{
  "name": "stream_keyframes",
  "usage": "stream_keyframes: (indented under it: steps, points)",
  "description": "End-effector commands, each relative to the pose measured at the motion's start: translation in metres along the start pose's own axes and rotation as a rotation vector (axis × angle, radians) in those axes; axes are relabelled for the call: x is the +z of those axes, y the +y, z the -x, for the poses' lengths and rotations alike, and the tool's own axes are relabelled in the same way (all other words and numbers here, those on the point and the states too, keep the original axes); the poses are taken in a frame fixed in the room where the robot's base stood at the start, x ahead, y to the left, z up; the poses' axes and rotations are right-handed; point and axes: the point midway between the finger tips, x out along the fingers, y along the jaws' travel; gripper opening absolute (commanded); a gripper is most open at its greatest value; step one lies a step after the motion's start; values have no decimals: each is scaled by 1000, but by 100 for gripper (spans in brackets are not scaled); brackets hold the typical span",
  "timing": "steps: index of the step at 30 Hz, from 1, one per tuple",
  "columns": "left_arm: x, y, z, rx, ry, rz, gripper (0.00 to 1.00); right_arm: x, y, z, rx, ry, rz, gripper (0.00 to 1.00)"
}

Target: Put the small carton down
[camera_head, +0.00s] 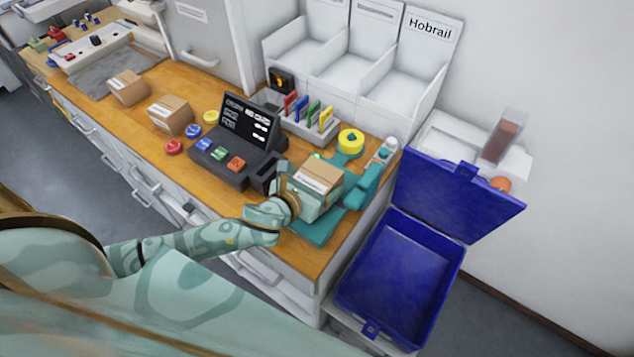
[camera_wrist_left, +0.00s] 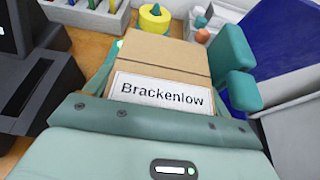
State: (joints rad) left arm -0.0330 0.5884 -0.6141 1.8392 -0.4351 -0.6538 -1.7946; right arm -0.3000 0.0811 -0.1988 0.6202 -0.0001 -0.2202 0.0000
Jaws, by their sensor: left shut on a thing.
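The small carton (camera_head: 321,176) is brown cardboard with a white label. In the left wrist view its label reads "Brackenlow" and the carton (camera_wrist_left: 165,58) sits upright between teal fingers. My left gripper (camera_head: 330,184) is shut on it, over the right end of the wooden counter (camera_head: 285,247). A flat teal surface (camera_head: 318,232) shows under the gripper. The carton's underside is hidden, so I cannot tell whether it touches anything below. My right gripper is not in view.
A black terminal (camera_head: 248,122) with coloured buttons stands left of the gripper. A yellow roll (camera_head: 350,140) and a white bottle (camera_head: 388,150) are behind it. An open blue crate (camera_head: 447,245) stands right of the counter. Two cartons (camera_head: 170,115) (camera_head: 127,88) sit further left.

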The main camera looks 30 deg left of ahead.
Motion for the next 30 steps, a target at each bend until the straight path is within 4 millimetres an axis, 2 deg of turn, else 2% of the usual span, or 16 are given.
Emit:
stream_keyframes:
  steps: [6, 7, 8, 9, 16, 19, 30]
  points:
    - [-2, 0, -1, 0, -1, 1, 53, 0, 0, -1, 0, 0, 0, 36]
    - [-1, 0, -1, 0, 0, 1, 90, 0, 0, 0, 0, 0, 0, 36]
    - [-1, 0, 0, 0, 0, 1, 98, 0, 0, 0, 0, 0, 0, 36]
    - [-1, 0, 0, 0, 0, 1, 100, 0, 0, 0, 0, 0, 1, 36]
    - [1, 0, 0, 0, -1, 0, 100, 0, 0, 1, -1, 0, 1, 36]
    - [1, 1, 10, 1, 1, -1, 100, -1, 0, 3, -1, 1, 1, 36]
    - [1, 0, 93, -1, 2, 1, 100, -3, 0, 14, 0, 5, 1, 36]
